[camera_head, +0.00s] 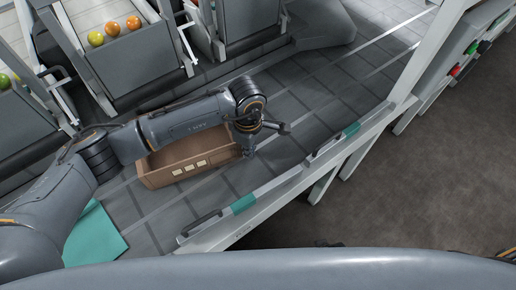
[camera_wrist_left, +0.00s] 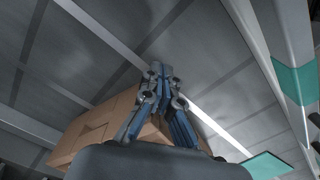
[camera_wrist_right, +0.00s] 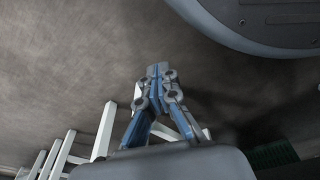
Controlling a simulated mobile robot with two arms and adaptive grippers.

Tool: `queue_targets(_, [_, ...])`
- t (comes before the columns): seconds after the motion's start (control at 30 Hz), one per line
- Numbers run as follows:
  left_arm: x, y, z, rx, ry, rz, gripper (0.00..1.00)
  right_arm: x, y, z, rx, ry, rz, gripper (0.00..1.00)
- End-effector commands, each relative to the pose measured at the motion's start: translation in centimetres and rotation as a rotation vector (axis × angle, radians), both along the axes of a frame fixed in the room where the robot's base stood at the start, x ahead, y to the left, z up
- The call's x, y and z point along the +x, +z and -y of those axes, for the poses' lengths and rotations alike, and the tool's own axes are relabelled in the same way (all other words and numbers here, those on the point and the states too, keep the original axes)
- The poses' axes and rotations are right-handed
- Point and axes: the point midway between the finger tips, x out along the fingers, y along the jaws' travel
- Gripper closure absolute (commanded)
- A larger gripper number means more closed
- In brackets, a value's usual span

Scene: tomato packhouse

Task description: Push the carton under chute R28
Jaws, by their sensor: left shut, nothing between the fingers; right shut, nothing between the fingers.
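The brown open carton (camera_head: 188,165) stands on the grey slatted table, partly hidden behind my left arm in the head view. In the left wrist view the shut left fingers (camera_wrist_left: 160,72) show in front of the carton (camera_wrist_left: 100,128). My right gripper (camera_wrist_right: 158,72) is shut and empty over the brown floor in the right wrist view. Several chutes stand along the back; I cannot read their numbers.
A chute (camera_head: 128,55) at upper left holds orange and yellow tomatoes. A teal sheet (camera_head: 94,236) lies left of the carton. A white rail (camera_head: 290,178) with teal patches and handles runs along the table's near edge. The table right of my left gripper is clear.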

Motion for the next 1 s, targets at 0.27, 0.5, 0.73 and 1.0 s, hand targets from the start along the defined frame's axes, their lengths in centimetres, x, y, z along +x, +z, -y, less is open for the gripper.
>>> queue_targets(0.27, [0.4,0.0,-0.8,0.000,0.000,0.000,1.00,-1.7,-1.0,0.2,-0.004,0.001,-0.029,1.00])
queue_targets(0.5, [0.5,0.0,-0.9,0.000,0.001,0.000,1.00,-1.1,-0.9,0.0,-0.001,0.004,-0.019,1.00])
queue_targets(0.73, [1.4,-0.2,-2.6,0.003,0.002,0.001,1.00,1.3,1.3,-0.5,0.005,0.000,0.007,1.00])
queue_targets(1.0, [1.7,0.0,-3.2,0.001,0.001,0.000,1.00,1.7,2.3,-0.4,0.003,-0.003,0.008,1.00])
